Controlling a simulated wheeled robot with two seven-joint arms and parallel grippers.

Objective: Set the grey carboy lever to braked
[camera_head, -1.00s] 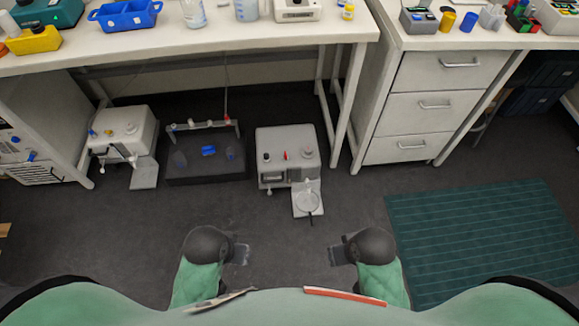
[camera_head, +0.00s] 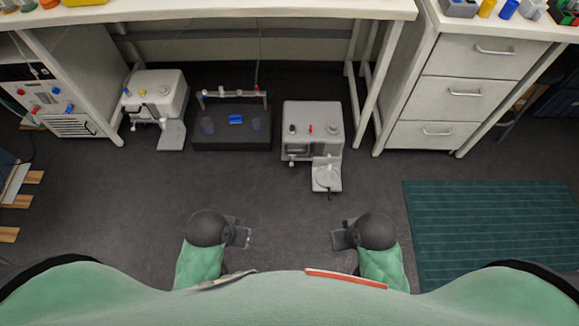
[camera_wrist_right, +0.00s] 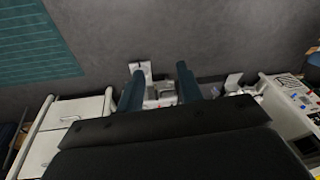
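A grey box-shaped unit (camera_head: 312,130) stands on the floor ahead, with a small red part (camera_head: 310,129) and dark knobs on top. A low pale platform (camera_head: 326,175) juts from its front, with a small dark lever-like piece (camera_head: 329,194) at the near edge. I cannot tell which piece is the carboy lever or its setting. My left gripper (camera_head: 242,236) and right gripper (camera_head: 340,240) hang low near my body, well short of the unit and apart from it. In the right wrist view the right gripper (camera_wrist_right: 160,85) has its fingers apart with nothing held. The left fingers are unclear.
A similar whiter unit (camera_head: 156,94) and a black tray-like station (camera_head: 232,137) stand left of the grey unit, under the bench (camera_head: 230,12). A drawer cabinet (camera_head: 460,92) and a green mat (camera_head: 490,235) are at right. Floor between me and the units is clear.

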